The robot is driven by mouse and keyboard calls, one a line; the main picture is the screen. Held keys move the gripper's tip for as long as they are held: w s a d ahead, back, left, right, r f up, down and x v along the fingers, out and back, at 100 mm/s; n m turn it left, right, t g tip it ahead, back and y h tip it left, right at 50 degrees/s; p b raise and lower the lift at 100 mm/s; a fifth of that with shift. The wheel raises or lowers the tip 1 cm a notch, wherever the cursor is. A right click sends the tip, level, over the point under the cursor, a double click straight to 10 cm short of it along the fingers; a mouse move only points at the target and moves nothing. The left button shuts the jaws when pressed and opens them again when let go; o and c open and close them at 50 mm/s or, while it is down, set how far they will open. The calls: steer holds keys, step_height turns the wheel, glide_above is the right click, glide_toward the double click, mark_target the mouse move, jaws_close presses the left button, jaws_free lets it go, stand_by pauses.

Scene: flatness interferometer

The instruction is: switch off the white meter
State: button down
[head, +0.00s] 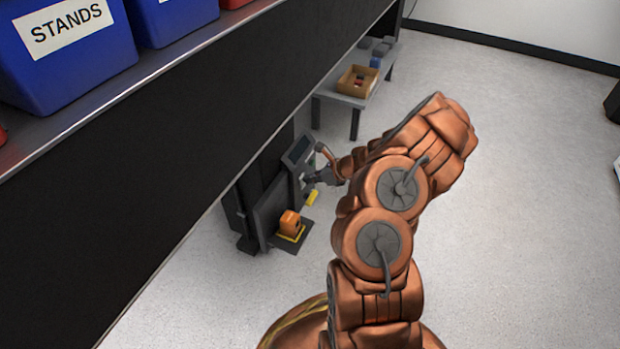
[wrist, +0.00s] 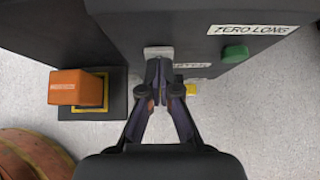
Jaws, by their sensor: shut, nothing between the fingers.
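A dark instrument housing (head: 270,207) with a screen (head: 299,149) stands below the shelf in the head view. No white meter can be made out clearly. In the wrist view the dark panel (wrist: 200,30) carries a small light grey part (wrist: 158,51), possibly a switch, and a partly hidden white label (wrist: 190,68). My gripper (wrist: 159,66) is shut and empty, its fingertips at or just in front of the grey part; contact cannot be told. In the head view my gripper (head: 312,178) is beside the housing's panel.
An orange block (wrist: 76,87) rests on a yellow-framed dark plate (wrist: 111,108). A yellow part (wrist: 191,90) is right of my fingers.

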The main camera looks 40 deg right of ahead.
steer(key=shift+r+p, duration=0.8)
steer(key=p+v, duration=0.6)
steer(key=v, duration=0.7)
steer(key=shift+p, duration=0.4)
steer(key=shift+s+f, duration=0.1)
